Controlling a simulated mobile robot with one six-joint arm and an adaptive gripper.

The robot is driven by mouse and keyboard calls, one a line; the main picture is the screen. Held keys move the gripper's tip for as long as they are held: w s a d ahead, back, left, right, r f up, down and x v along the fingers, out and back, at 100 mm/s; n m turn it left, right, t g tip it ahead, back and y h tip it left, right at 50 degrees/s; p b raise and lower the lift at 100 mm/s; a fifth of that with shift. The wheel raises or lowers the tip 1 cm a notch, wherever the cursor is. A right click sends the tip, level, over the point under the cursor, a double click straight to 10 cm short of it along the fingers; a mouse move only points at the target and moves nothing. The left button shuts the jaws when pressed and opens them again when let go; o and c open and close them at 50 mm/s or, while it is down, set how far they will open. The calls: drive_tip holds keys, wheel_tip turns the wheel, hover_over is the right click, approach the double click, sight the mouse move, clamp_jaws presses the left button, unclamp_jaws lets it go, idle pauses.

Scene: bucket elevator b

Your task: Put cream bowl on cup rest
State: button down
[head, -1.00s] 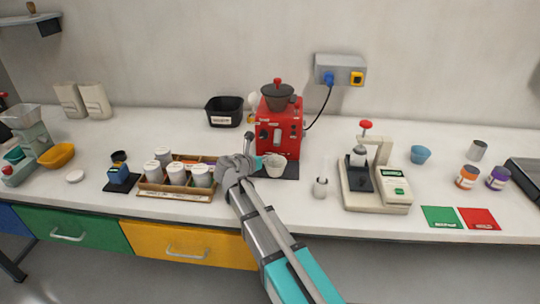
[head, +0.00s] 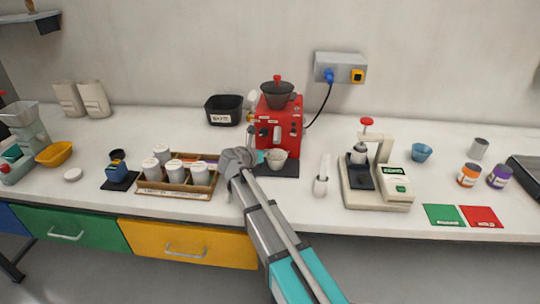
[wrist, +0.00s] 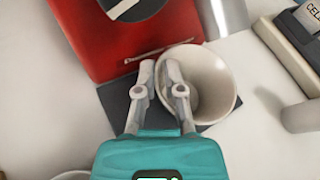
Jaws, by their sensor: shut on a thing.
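The cream bowl (head: 277,159) is in front of the red coffee machine (head: 279,130), over the dark mat at its base. In the wrist view the bowl (wrist: 205,85) is seen from above, empty inside, at the fingertips. My gripper (wrist: 161,75) is shut on the bowl's near wall, one finger inside the rim. In the head view my gripper (head: 262,157) is at the left side of the bowl. The dark mat, which may be the cup rest (head: 290,171), shows beneath it and also in the wrist view (wrist: 115,98). I cannot tell whether the bowl touches it.
A wooden box of white-lidded jars (head: 177,178) stands just left of my gripper. A small white holder (head: 320,187) and a scale with a press (head: 377,190) stand to the right. A black bin (head: 224,111) is behind left.

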idle(0.3)
drive_tip(key=c, duration=1.2)
unclamp_jaws()
drive_tip(key=shift+f, duration=0.1)
drive_tip(key=o, duration=0.4)
drive_tip(key=shift+o, duration=0.2)
drive_tip(key=shift+s+a+r, duration=0.1)
drive_tip(key=shift+r, duration=0.15)
drive_tip(key=p+v, duration=0.3)
drive_tip(key=v, duration=0.7)
drive_tip(key=shift+s+a+r+p, duration=0.1)
drive_tip(key=shift+s+p, duration=0.1)
drive_tip(key=shift+p, duration=0.15)
drive_tip(key=shift+s+a+r, duration=0.15)
drive_tip(key=shift+s+a, duration=0.2)
drive_tip(key=shift+s, duration=0.15)
